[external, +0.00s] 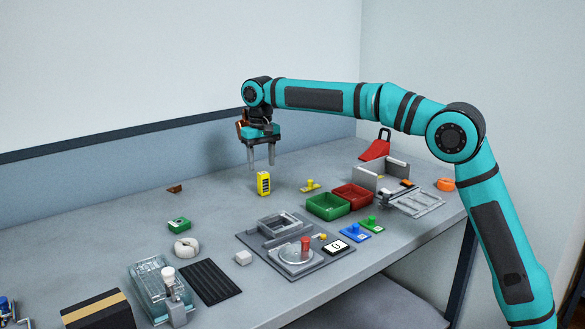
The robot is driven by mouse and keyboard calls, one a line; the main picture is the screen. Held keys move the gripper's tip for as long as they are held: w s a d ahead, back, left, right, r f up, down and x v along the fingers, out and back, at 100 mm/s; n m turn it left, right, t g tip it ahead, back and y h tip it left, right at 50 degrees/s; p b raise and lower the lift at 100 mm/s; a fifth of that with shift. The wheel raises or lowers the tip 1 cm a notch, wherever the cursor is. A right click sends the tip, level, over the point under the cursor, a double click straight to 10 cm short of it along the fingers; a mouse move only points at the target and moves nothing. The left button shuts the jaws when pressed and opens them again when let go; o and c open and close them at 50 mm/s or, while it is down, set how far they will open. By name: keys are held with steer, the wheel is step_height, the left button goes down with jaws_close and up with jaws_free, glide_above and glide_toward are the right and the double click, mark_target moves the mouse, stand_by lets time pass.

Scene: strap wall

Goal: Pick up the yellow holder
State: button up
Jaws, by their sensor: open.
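A yellow upright block with dark markings (263,184), which looks like the yellow holder, stands on the grey table near its middle. My gripper (261,165) points straight down just above it, fingers apart and empty. The fingertips appear a little higher than the block's top; whether they are exactly in line with it in depth I cannot tell. A smaller yellow piece with a knob on a flat base (310,186) lies to the right of the block.
A green bin (328,206) and a red bin (352,195) stand to the right. A grey fixture plate (270,262) lies in front. A green block (179,225) and white ring (186,247) sit front left. The table around the yellow block is clear.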

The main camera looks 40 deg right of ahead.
mark_target(263, 173)
steer(key=shift+s+d+f, duration=0.1)
steer(key=shift+d+f, duration=0.05)
steer(key=shift+f, duration=3.6)
steer(key=c, duration=1.1)
